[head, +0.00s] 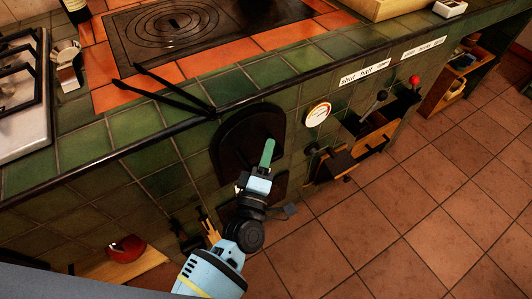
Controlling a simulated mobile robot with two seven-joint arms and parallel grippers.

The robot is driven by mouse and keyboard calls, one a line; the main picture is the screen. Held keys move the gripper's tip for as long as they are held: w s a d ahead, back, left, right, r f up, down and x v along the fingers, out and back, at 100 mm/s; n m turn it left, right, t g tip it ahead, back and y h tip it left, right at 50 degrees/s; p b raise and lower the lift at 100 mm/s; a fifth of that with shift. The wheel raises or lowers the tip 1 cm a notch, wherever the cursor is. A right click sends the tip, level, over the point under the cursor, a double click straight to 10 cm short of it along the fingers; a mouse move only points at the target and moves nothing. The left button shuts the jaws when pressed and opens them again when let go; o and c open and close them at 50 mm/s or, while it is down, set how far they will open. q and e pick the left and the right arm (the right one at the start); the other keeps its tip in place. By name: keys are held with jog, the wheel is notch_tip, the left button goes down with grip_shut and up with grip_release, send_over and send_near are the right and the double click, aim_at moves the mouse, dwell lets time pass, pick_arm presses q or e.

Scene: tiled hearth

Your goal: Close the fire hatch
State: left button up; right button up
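The fire hatch (232,137) is a dark arched shape in the green tiled front of the hearth, at the middle of the head view. I cannot tell from here how far its door stands open. My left gripper (267,150) is in front of the hatch, its green finger part pointing up across the lower right of the arch. It is seen nearly edge-on, so the gap between its fingers does not show. The gripper and wrist hide part of the hatch's lower area, and I cannot tell whether they touch it. My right gripper is not in view.
A stove plate (172,30) is set in the orange-tiled top, with black tongs (165,92) near its edge. A round gauge (317,114) and levers with a red knob (415,80) are right of the hatch. A wooden shelf (125,268) is low left. Floor at right is clear.

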pick_arm(q)
jog(key=d+v, duration=0.1)
jog(key=v, duration=0.6)
jog(key=shift+s+a+f, duration=0.2)
jog(key=shift+a+f, duration=0.05)
jog(key=shift+a, duration=0.1)
dwell(0.4)
